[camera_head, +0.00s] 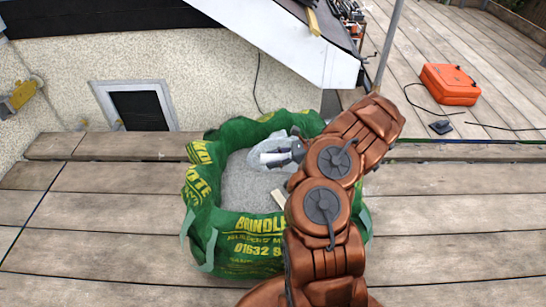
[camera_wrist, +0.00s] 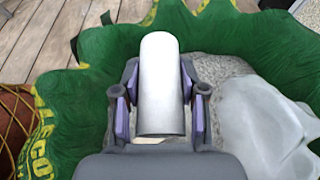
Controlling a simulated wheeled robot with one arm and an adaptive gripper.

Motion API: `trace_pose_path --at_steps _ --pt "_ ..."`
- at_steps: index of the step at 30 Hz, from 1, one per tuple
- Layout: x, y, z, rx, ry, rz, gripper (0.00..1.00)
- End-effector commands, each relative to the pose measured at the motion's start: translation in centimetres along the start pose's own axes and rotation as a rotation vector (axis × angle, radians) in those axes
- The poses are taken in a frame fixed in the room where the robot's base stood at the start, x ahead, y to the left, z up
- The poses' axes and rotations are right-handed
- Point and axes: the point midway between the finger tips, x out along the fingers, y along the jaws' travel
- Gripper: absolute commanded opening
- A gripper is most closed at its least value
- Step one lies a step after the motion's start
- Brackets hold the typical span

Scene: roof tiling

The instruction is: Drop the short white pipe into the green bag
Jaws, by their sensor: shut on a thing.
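The green bag (camera_head: 205,231) stands open on the wooden deck in the head view, with yellow lettering on its side. Its rim also shows in the wrist view (camera_wrist: 75,100). My gripper (camera_wrist: 160,98) is shut on the short white pipe (camera_wrist: 160,70), with one finger on each side of it. The pipe is held over the bag's opening, above the grey filling. In the head view my gripper (camera_head: 294,150) is over the bag's far middle part, and my arm hides the bag's right side.
A pale translucent plastic thing (camera_wrist: 262,120) lies on the grey filling (camera_wrist: 210,66) inside the bag, right of the pipe. An orange case (camera_head: 449,84) sits on the deck at the upper right. A rendered wall with a small window (camera_head: 138,108) stands behind.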

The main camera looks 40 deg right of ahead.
Motion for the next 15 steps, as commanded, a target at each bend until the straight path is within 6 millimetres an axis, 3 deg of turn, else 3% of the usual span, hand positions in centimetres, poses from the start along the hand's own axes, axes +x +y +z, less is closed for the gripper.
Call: trace_pose_path --at_steps 15 --pt "1.8 0.0 -4.8 0.001 0.0 -0.002 0.15"
